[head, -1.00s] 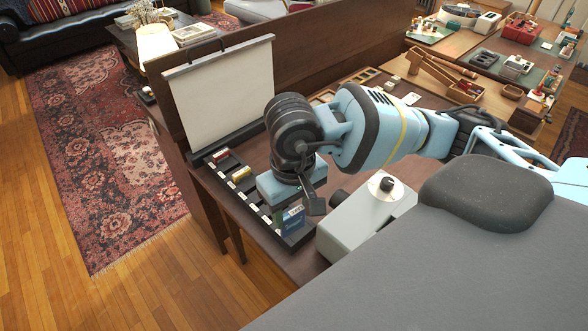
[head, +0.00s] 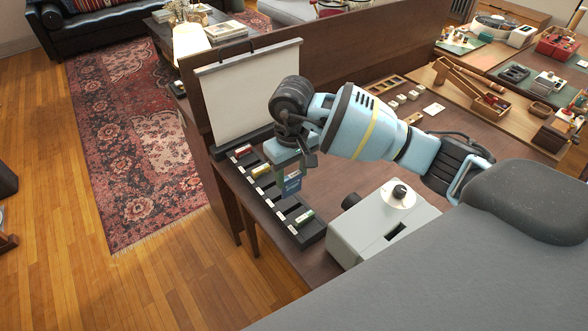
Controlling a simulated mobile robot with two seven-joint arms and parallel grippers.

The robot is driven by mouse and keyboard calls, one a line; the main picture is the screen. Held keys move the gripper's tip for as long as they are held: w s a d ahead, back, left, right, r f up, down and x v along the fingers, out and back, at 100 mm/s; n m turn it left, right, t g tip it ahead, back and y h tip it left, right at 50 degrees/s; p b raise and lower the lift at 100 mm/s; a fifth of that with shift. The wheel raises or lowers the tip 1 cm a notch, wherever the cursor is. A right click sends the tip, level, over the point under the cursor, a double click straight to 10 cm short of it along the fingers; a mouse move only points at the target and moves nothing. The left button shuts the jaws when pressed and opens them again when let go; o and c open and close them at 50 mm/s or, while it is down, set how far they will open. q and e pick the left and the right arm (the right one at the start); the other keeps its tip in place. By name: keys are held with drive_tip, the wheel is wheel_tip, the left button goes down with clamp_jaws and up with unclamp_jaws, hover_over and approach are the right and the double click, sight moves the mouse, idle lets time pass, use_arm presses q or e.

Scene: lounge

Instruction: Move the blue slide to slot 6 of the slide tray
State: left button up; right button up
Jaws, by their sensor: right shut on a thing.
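My right gripper (head: 290,171) points down over the slide tray and is shut on the blue slide (head: 291,184), which has a pale label. It holds the slide upright over the middle of the tray. I cannot tell whether the slide's lower edge touches a slot. The slide tray (head: 316,236) is long and black, with pale marks along its side. A red slide (head: 243,151) and a cream-yellow slide (head: 262,171) sit toward its far end, and a green slide (head: 304,217) sits toward its near end. The gripper and blue slide hide part of the tray. My left gripper is out of view.
A grey projector (head: 372,236) with a round knob stands right of the tray. A white screen (head: 252,95) stands at the tray's far end, before a wooden panel (head: 370,48). Small white pieces and a wooden holder (head: 385,88) lie farther back on the table.

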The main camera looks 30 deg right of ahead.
sight(293, 191)
drive_tip(key=shift+w+d+f, duration=0.2)
drive_tip(key=shift+w+f, duration=0.05)
drive_tip(key=shift+w, duration=0.1)
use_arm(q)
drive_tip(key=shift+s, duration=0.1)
use_arm(e)
drive_tip(key=shift+f, duration=0.15)
